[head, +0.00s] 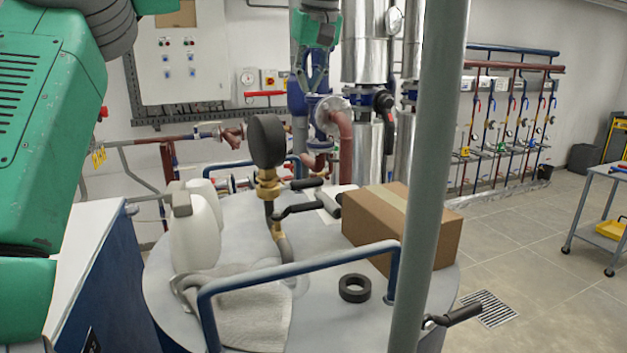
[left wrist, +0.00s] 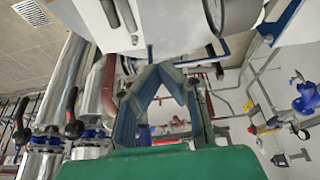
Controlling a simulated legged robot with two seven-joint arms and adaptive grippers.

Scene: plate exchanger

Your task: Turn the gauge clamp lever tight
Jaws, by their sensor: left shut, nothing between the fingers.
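The gauge (head: 267,141) stands upright on a brass fitting on the grey round tank top, its dark back towards me in the head view. Below it, a black lever (head: 298,208) reaches right from the stem, and a second dark handle (head: 306,183) lies just above. I cannot tell which is the clamp lever, or how tight it is. My left gripper (head: 313,86) hangs at the top middle, above and right of the gauge in the picture. Its fingers (left wrist: 163,68) are shut and empty in the left wrist view. My right gripper is not in view.
On the tank top (head: 325,325) are a cardboard box (head: 395,225), a white jug (head: 195,235), a cloth (head: 240,310) and a black ring (head: 355,288). A blue rail (head: 300,268) crosses the front. A grey post (head: 428,180) stands at right. Part of a dial (left wrist: 228,14) shows in the left wrist view.

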